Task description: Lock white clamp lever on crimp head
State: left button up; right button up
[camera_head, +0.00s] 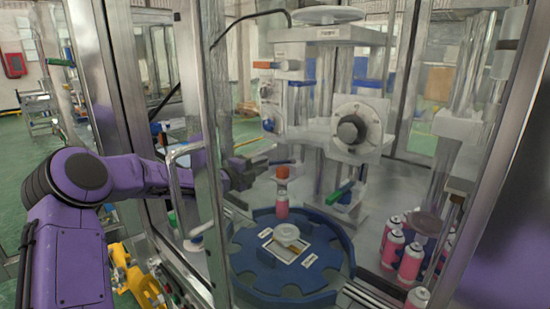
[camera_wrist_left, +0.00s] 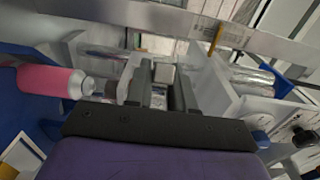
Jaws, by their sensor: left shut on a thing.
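The crimp head (camera_head: 335,130) is a grey-white block on columns with a round black knob, behind the glass of the machine. My left gripper (camera_head: 243,174) reaches in through the frame from the left, at the crimp head's lower left side. In the left wrist view, its two dark fingers (camera_wrist_left: 163,88) are shut on a small white block, which appears to be the white clamp lever (camera_wrist_left: 163,73). The rest of the lever is hidden, so its angle cannot be told. My right gripper is not in view.
A pink can (camera_head: 282,208) stands on the blue rotary table (camera_head: 240,262) close to the gripper; it also shows in the left wrist view (camera_wrist_left: 48,80). A green lever (camera_head: 340,192) is to the right. Several pink cans (camera_head: 411,262) stand further right. Metal frame posts (camera_head: 211,120) border my arm.

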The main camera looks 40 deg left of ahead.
pick_arm(q)
jog(key=shift+s+d+b, duration=0.75)
jog(key=shift+d+b, duration=0.05)
jog(key=shift+d, duration=0.3)
